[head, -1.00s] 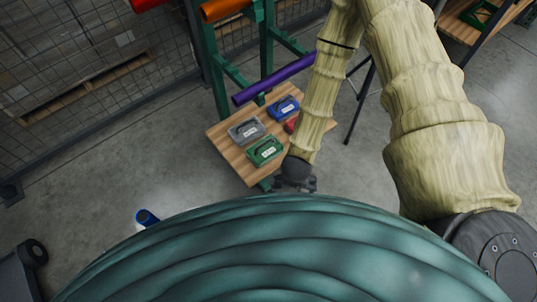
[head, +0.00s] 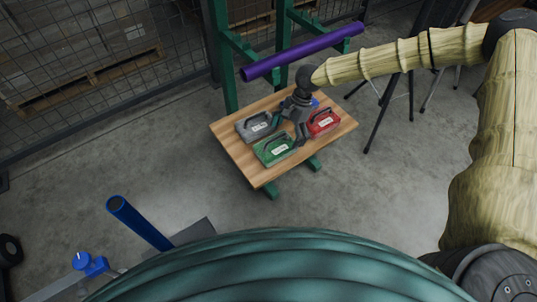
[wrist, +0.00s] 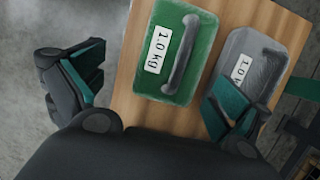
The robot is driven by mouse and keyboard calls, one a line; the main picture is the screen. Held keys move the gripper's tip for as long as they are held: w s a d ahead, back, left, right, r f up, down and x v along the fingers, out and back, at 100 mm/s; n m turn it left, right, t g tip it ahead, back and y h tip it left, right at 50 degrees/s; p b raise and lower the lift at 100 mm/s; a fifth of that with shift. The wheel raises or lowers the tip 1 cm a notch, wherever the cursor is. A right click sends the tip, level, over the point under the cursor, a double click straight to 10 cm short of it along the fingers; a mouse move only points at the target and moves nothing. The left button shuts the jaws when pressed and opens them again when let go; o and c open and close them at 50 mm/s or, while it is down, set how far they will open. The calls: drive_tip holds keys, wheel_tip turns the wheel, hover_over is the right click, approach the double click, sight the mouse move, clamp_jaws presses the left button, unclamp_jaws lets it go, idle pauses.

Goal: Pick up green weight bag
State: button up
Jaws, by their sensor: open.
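My gripper (head: 293,126) is open and empty above the board, beside the green bag towards the red and blue bags. In the wrist view, my gripper (wrist: 160,97) has its fingers spread wide, the left one over the floor past the board's edge and the right one in front of the grey bag's corner. The handle is not between the pads.
The grey bag (head: 252,128) lies left of my gripper and the red bag (head: 325,121) right of it. The blue bag (head: 315,103) is mostly hidden behind my gripper. A purple roll (head: 300,52) crosses above the wooden board (head: 232,150). Tripod legs (head: 378,125) stand at right.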

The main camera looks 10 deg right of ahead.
sight(276, 144)
drive_tip(key=shift+w+a+y, duration=0.35)
drive_tip(key=shift+w+y, duration=0.05)
drive_tip(key=shift+w, duration=0.15)
drive_tip(key=shift+a+f+b, duration=0.15)
drive_tip(key=shift+a+b, duration=0.1)
drive_tip(key=shift+b, duration=0.1)
drive_tip(key=shift+w+b+x, duration=0.2)
drive_tip(key=shift+b+x, duration=1.1)
drive_tip(key=shift+x, duration=2.05)
drive_tip(key=c, duration=1.6)
